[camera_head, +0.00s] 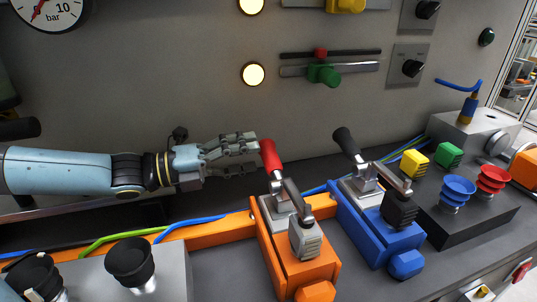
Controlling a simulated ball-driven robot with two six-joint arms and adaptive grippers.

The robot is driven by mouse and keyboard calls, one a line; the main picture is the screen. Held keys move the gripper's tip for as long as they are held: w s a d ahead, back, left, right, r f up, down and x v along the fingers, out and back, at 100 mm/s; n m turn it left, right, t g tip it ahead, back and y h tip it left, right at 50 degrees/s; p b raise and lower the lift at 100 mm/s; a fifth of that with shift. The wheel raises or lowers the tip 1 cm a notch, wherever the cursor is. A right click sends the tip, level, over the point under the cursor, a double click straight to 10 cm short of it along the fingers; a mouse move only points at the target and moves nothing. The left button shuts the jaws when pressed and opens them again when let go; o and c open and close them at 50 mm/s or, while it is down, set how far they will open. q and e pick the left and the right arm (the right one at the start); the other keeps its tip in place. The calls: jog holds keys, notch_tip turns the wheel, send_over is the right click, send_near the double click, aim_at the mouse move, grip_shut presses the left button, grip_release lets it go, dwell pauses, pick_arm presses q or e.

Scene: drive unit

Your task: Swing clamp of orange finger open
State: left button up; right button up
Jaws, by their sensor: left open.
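The orange finger (283,257) is an orange block on the bench, with a metal toggle clamp (290,205) on top. The clamp's red handle (269,155) stands up, tilted slightly left, and its arm reaches forward to a grey ribbed pad (305,238) over the block. My left gripper (252,156) comes in from the left, open. Its fingertips are just left of the red handle, and I cannot tell whether they touch it. My right gripper is out of view.
A blue block (372,232) with a black-handled clamp (345,141) stands close on the right. Black cups (131,262) are at front left. A grey panel wall (160,60) rises behind.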

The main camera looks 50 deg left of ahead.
aim_at(266, 153)
pick_arm(q)
jog(key=b+x, duration=0.2)
jog(key=x, duration=0.1)
jog(key=shift+w+d+f, duration=0.15)
jog(key=shift+w, duration=0.2)
jog(key=shift+w+d, duration=0.1)
jog(key=shift+w, duration=0.15)
jog(key=shift+c, duration=0.9)
grip_shut()
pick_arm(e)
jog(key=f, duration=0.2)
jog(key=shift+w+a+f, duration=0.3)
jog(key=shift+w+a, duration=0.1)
